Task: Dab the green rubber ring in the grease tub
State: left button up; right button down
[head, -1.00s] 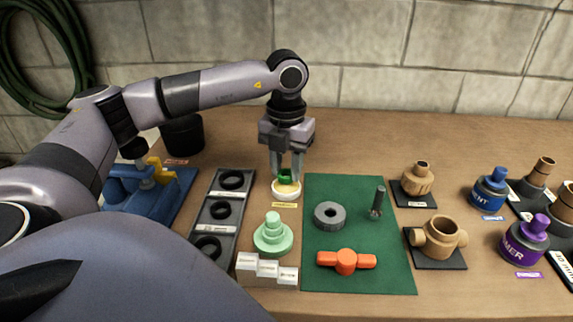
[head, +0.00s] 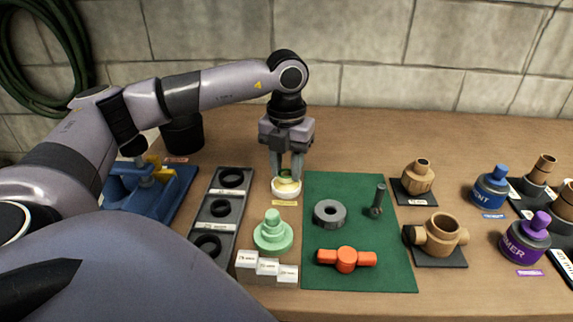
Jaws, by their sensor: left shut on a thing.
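The grease tub (head: 286,192) is a small white round tub with pale yellow grease, standing on the table just left of the green mat. My left gripper (head: 288,178) points straight down into the tub's mouth and is shut on the green rubber ring (head: 287,174). Only a thin bit of green shows between the fingertips; the fingers and the tub hide the rest. The ring is at the grease, but I cannot see how deep it sits. My right gripper is not in view.
A tray with black rings (head: 222,209) lies left of the tub. A pale green stepped piece (head: 273,235) and white labelled blocks (head: 266,266) stand in front. The green mat (head: 390,270) holds a grey ring (head: 329,213), a bolt (head: 377,203) and an orange handle (head: 346,260).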

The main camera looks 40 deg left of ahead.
pick_arm(q)
jog(key=shift+r, duration=0.1)
notch_tip(320, 180, up, 7)
jog(key=p, duration=0.5)
jog(key=shift+p, duration=0.35)
dwell(0.8)
